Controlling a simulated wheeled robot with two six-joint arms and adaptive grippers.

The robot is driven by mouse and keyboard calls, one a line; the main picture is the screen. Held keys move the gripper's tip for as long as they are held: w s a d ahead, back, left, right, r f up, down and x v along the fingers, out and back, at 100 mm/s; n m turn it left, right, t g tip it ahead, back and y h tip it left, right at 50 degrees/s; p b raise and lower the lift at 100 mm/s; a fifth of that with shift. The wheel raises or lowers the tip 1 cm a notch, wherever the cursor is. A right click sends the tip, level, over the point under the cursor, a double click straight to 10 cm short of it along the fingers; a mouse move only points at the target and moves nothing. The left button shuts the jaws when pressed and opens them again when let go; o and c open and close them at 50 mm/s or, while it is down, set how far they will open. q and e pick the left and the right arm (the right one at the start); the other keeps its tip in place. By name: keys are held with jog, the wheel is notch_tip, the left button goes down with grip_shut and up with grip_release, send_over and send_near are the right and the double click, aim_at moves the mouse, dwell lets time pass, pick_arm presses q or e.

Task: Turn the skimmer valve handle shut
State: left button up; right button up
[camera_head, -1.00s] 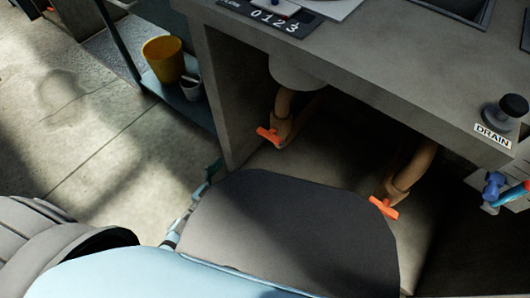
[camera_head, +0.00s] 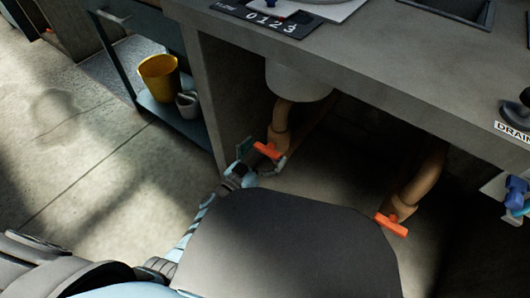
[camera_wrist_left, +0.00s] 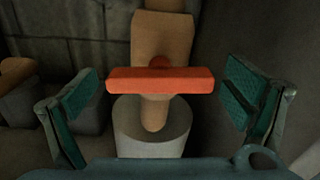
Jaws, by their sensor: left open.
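An orange valve handle (camera_head: 267,150) sits on a tan pipe (camera_head: 280,122) under the counter, left of a second orange handle (camera_head: 391,225) on another pipe. No label shows which one is the skimmer valve. My left gripper (camera_head: 259,160) is open at the left handle. In the left wrist view the orange handle (camera_wrist_left: 160,80) lies crosswise to its pipe, between the two spread green-padded fingers (camera_wrist_left: 160,102), with a gap on each side. My right gripper is not in view.
The counter (camera_head: 345,70) overhangs the pipes, and its left support wall (camera_head: 205,105) stands close to my left gripper. A yellow bucket (camera_head: 159,78) and a grey pot (camera_head: 188,104) are on a low shelf at left. A DRAIN label (camera_head: 512,132) is on the counter's right.

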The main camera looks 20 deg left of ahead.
pick_arm(q)
jog(key=c, duration=1.2)
jog(key=shift+o, duration=0.2)
jog(key=shift+m, duration=0.7)
jog(key=o, duration=1.1)
jog(key=shift+o, duration=0.3)
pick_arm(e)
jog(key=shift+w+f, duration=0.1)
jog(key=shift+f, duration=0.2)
